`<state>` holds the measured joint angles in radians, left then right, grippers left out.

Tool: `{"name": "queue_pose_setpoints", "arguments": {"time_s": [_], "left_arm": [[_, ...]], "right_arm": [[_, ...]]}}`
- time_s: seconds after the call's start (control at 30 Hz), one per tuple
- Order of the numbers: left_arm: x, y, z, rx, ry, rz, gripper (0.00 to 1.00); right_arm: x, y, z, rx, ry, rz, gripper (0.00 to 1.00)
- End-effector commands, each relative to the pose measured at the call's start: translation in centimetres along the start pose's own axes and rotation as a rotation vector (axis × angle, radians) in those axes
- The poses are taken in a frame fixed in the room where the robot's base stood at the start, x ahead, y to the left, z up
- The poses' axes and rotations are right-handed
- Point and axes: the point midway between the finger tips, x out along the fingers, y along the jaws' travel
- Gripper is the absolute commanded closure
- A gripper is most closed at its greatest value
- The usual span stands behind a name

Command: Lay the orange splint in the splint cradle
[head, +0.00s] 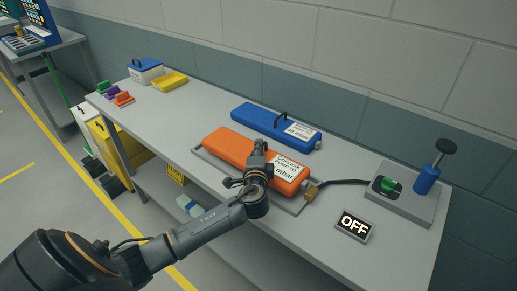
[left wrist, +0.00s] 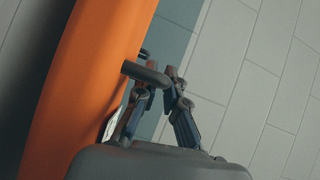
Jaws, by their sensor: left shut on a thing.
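The orange splint (head: 228,146), a long rounded case with a white printed label, is over the shallow grey splint cradle (head: 293,211) on the bench. The cradle's edge shows at its left end and along its front. I cannot tell whether it rests fully on the cradle or hangs just above. My left gripper (head: 258,160) is above the middle of the splint, shut on its dark handle. In the left wrist view the gripper's fingers (left wrist: 163,85) close around the grey handle bar beside the orange body (left wrist: 85,80). My right gripper is out of view.
A blue case (head: 265,121) with a handle lies behind, near the wall. A brass fitting and black hose lead right to a pump box (head: 405,200). An OFF sign (head: 355,226) stands near the front edge. Small coloured items and a yellow tray (head: 170,81) are at the far left.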

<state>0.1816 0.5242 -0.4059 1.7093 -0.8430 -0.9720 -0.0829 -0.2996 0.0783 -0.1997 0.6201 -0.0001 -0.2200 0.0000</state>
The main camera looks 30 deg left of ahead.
Motion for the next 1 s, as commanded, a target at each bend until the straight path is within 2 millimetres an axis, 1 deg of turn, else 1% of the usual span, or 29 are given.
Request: {"name": "queue_pose_setpoints", "arguments": {"time_s": [0.5, 1.0], "left_arm": [[0.2, 1.4, 0.1, 0.007, 0.0, -0.009, 1.0], [0.2, 1.6, 0.1, 0.009, 0.0, -0.01, 1.0]], "right_arm": [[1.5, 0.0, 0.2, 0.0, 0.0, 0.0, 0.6], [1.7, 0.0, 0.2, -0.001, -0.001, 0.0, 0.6]]}}
